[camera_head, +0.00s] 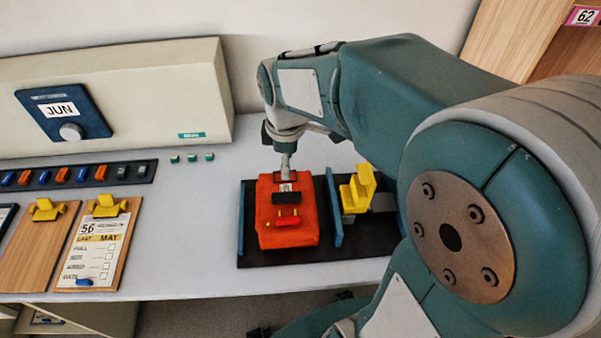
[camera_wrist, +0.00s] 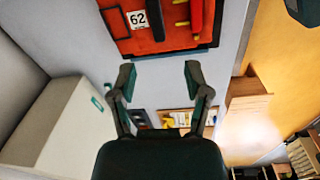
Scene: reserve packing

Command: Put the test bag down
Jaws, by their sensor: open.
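The test bag, an orange-red bag (camera_head: 267,214) with a dark strap and a red bar on its face, lies on a black tray (camera_head: 360,244) between two blue rails (camera_head: 333,206). In the wrist view the bag (camera_wrist: 177,42) fills the upper middle and carries a white label reading 62. My gripper (camera_wrist: 159,76) is open, its two fingers spread apart with nothing between them. The bag appears beyond the fingertips. In the head view my wrist is above the bag's far end, and the fingers are hard to make out there.
A yellow stepped piece (camera_head: 356,190) stands right of the rails. Two clipboards (camera_head: 121,228) lie at the left, before a row of coloured switches (camera_head: 75,174). A cream cabinet (camera_head: 165,100) with a JUN dial stands behind. The counter between clipboards and tray is clear.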

